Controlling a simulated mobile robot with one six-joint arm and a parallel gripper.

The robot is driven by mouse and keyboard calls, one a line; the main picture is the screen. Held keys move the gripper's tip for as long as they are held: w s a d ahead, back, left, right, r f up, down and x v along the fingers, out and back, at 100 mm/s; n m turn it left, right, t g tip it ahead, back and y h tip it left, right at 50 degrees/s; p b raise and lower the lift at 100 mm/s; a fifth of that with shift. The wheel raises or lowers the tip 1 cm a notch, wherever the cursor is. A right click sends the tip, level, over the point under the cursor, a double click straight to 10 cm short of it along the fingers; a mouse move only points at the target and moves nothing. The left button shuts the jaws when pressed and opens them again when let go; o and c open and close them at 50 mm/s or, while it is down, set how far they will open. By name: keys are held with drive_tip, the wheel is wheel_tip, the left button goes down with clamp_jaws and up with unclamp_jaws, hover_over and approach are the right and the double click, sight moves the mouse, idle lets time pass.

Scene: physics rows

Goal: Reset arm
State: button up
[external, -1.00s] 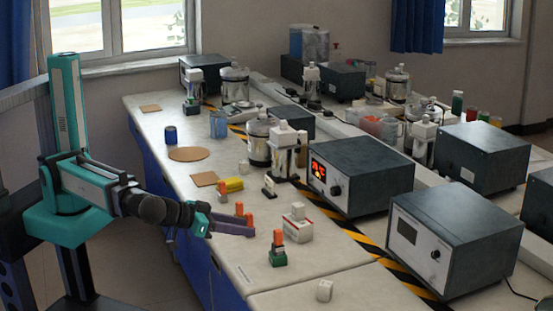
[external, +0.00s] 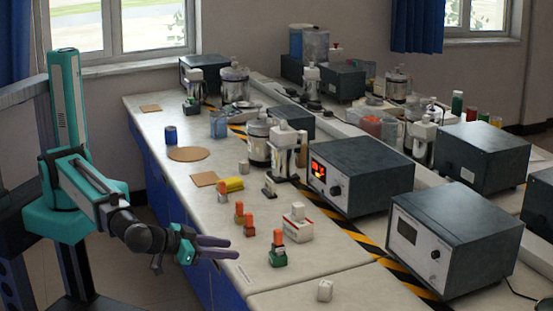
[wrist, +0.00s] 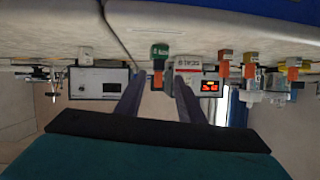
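My gripper (external: 233,247) is at the bench's near-left edge, at the end of my arm, which reaches out from the left. Its two dark fingers are apart with nothing between them. In the wrist view, which looks upside down, the gripper (wrist: 160,78) also shows two spread fingers. Beyond them are a green block with an orange top (wrist: 160,50) and a white box (wrist: 188,65). In the external view the green block (external: 278,258) stands to the right of the fingertips, apart from them.
Two orange-topped pieces (external: 249,229) stand just behind the gripper on the white bench (external: 215,290). A white box with a red stripe (external: 299,231), a small white cube (external: 325,291) and grey instruments (external: 362,178) are to the right. A blue cylinder (external: 170,135) is farther back.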

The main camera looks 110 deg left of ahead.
drive_tip(key=s+a+f+m+g+h, duration=0.1)
drive_tip(key=s+a+f+m+g, duration=0.15)
drive_tip(key=s+f, duration=0.65)
drive_tip(key=s+a+f+m+g+h, duration=0.15)
drive_tip(key=s+a+f+g, duration=0.25)
drive_tip(key=f, duration=1)
drive_tip(key=s+a+f+m+g, duration=0.25)
drive_tip(key=s+f, duration=0.35)
drive_tip(key=f, duration=0.6)
drive_tip(key=s+f+m+g+h+b, duration=0.2)
drive_tip(key=s+f+g+h, duration=0.3)
drive_tip(key=s+f, duration=1)
drive_tip(key=s+h, duration=0.3)
drive_tip(key=s, duration=0.1)
drive_tip(key=shift+f, duration=0.35)
